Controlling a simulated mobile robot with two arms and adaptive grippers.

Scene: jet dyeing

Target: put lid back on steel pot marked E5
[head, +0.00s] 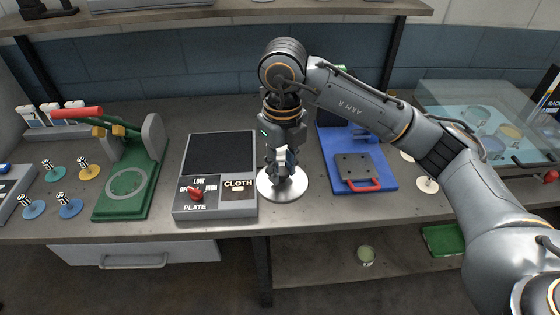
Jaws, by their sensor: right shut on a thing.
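My right gripper (283,166) points straight down and is shut on the top of a round silver steel lid (290,190). The lid is near the front edge of the workbench, just right of the hot plate. The gripper hides the lid's knob and middle. I cannot tell whether the lid rests on something or hangs just above the bench. No steel pot with a readable E5 mark shows; the arm and lid may hide it. My left gripper is not in view.
The grey plate unit (218,210) stands left of the lid. A blue board (330,168) with a red-handled plate is right. A green press (130,195) and several coloured discs are farther left. A clear-covered tank (450,95) stands far right. A drawer (135,254) hangs below.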

